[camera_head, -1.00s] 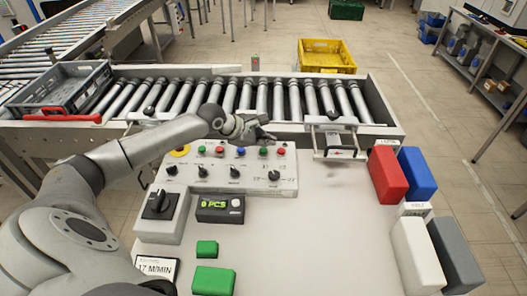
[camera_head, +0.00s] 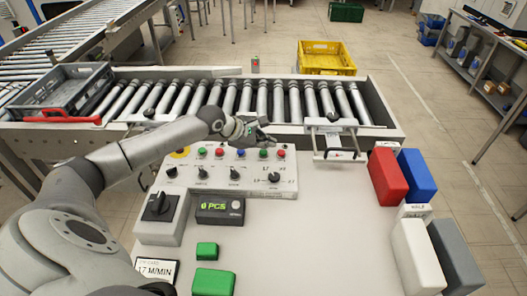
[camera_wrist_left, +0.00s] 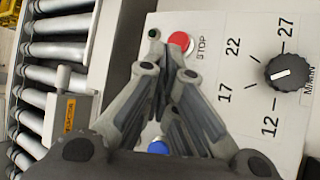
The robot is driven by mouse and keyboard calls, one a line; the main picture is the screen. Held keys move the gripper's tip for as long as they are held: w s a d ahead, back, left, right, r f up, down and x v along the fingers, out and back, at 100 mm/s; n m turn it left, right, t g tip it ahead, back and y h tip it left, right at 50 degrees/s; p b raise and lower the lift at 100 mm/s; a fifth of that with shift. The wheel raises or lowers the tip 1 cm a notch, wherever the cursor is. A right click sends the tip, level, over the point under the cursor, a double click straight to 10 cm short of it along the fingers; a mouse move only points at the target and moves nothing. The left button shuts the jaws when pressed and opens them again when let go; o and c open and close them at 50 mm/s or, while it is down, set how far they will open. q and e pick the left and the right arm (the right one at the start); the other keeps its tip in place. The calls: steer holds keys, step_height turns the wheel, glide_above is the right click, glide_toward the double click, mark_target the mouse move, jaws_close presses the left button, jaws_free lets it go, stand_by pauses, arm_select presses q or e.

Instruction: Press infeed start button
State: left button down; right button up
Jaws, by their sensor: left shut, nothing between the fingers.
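The grey-white control panel (camera_head: 215,178) carries a row of coloured buttons and several black knobs. A green button (camera_head: 263,153) sits between a blue button (camera_head: 241,152) and a red button (camera_head: 281,153). My left gripper (camera_head: 268,140) is shut and empty, its tips close above the back edge of the panel near this green button. In the left wrist view the shut fingers (camera_wrist_left: 157,45) lie beside the red STOP button (camera_wrist_left: 181,42). The blue button (camera_wrist_left: 157,146) shows partly below them. The green button is hidden there behind the fingers. I cannot tell whether the fingertips touch anything. My right gripper is out of view.
A roller conveyor (camera_head: 246,97) runs behind the panel, with a grey crate (camera_head: 62,90) at its left end. A yellow crate (camera_head: 326,58) stands beyond. Red (camera_head: 387,176), blue (camera_head: 417,174), white and grey blocks stand at right.

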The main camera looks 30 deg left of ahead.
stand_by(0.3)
arm_select(q)
steer(key=shift+f+p, duration=0.25)
steer(key=shift+p, duration=0.2)
steer(key=shift+f, duration=0.15)
